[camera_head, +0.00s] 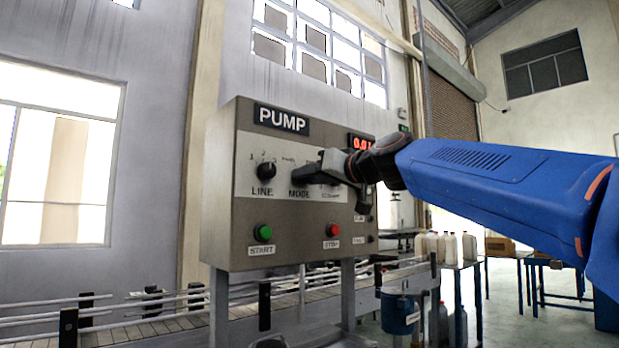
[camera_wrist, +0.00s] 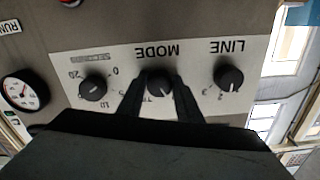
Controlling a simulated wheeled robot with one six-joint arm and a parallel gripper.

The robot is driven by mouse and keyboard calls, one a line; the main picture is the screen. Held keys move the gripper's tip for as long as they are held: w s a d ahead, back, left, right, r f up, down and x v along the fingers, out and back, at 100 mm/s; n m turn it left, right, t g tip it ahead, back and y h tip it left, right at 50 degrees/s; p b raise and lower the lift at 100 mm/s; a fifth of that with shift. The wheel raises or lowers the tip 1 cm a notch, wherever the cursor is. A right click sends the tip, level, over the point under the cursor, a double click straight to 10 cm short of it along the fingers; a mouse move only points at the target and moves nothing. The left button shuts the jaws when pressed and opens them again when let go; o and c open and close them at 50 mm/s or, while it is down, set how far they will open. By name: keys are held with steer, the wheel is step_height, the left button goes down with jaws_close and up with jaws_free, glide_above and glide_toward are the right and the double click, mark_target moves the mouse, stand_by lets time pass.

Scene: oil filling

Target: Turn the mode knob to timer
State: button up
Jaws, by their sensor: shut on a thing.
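The grey pump panel (camera_head: 220,185) carries a row of black knobs. In the wrist view, which is upside down, the mode knob (camera_wrist: 160,84) sits in the middle above a partly hidden scale. A small pale mark shows on its lower side, but I cannot tell which setting it points to. My gripper (camera_wrist: 161,88) is shut on the mode knob, one finger on each side. In the head view my gripper (camera_head: 326,165) reaches in from the right and hides that knob. The scale words are mostly covered by the fingers.
The line knob (camera_head: 265,167) is left of the mode knob. A third knob (camera_wrist: 92,88) and a gauge (camera_wrist: 25,90) are on its other side. A green start button (camera_head: 263,233) and a red stop button (camera_head: 332,230) sit below. A conveyor (camera_head: 150,330) runs behind.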

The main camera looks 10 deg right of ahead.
steer(key=m, duration=1.1)
steer(key=shift+s+a+r+m, duration=0.1)
steer(key=shift+r+m, duration=0.05)
steer(key=shift+m, duration=0.45)
stand_by(0.4)
steer(key=o, duration=1)
steer(key=shift+o, duration=0.2)
steer(key=v, duration=1.7)
steer(key=shift+s, duration=0.15)
